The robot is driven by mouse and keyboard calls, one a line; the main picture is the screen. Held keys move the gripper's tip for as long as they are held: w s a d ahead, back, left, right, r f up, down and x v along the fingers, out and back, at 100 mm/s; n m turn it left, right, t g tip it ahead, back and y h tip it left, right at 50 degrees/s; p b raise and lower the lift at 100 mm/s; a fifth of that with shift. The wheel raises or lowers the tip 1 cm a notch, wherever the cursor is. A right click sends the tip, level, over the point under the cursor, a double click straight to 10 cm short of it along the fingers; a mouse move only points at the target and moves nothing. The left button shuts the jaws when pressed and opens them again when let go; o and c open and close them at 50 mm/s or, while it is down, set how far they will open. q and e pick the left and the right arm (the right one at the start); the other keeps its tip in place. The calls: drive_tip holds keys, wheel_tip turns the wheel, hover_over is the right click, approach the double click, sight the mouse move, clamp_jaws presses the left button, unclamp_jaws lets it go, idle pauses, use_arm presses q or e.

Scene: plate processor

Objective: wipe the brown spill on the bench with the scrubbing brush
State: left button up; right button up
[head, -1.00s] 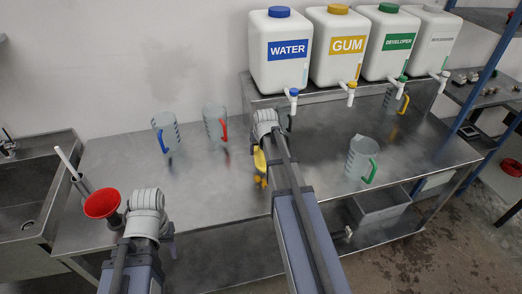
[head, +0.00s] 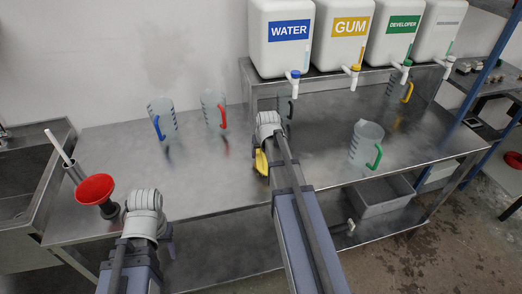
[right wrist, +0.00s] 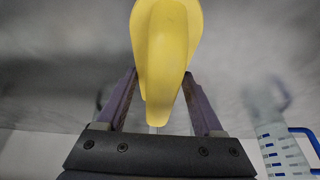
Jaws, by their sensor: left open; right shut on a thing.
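The scrubbing brush shows as a yellow shape (head: 261,161) beside the end of my right arm, over the middle of the metal bench (head: 215,180). In the right wrist view its smooth yellow body (right wrist: 165,50) sits between the two fingers of my right gripper (right wrist: 160,78), which is shut on it. The bristles are hidden, and I cannot tell whether they touch the bench. No brown spill can be made out; my right arm and the brush cover part of the bench. My left gripper (head: 168,242) is open at the bench's front edge, mostly hidden by its wrist.
Jugs with blue (head: 162,118), red (head: 213,107) and green (head: 366,143) handles stand on the bench. A red funnel (head: 95,188) is at the left, near the sink (head: 25,190). Labelled containers (head: 281,35) stand on the raised back shelf.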

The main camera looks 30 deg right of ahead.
drive_tip(key=s, duration=0.2)
drive_tip(key=s+a, duration=0.1)
drive_tip(key=s, duration=0.1)
drive_tip(key=shift+s+f, duration=0.1)
drive_tip(key=shift+s, duration=0.25)
drive_tip(key=shift+s+d, duration=0.1)
drive_tip(key=shift+s, duration=0.1)
drive_tip(key=w, duration=0.3)
drive_tip(key=shift+d, duration=0.15)
drive_tip(key=shift+w+d, duration=0.25)
drive_tip(key=shift+w, duration=0.85)
drive_tip(key=shift+w+d, duration=0.25)
drive_tip(key=shift+w, duration=0.8)
drive_tip(key=shift+w+r+p, duration=0.15)
drive_tip(key=shift+r+p, duration=0.2)
wheel_tip(320, 180, up, 4)
drive_tip(key=p, duration=0.3)
drive_tip(key=shift+f, duration=0.2)
wheel_tip(320, 180, up, 4)
drive_tip(key=p, duration=0.3)
drive_tip(key=shift+f+p, duration=0.25)
drive_tip(key=shift+p, duration=0.15)
use_arm(q)
wheel_tip(320, 180, up, 7)
drive_tip(key=shift+w+d+r, duration=0.2)
drive_tip(key=shift+w+d, duration=0.05)
drive_tip(key=shift+d, duration=0.15)
drive_tip(key=shift+f, duration=0.1)
use_arm(e)
drive_tip(key=shift+f, duration=0.15)
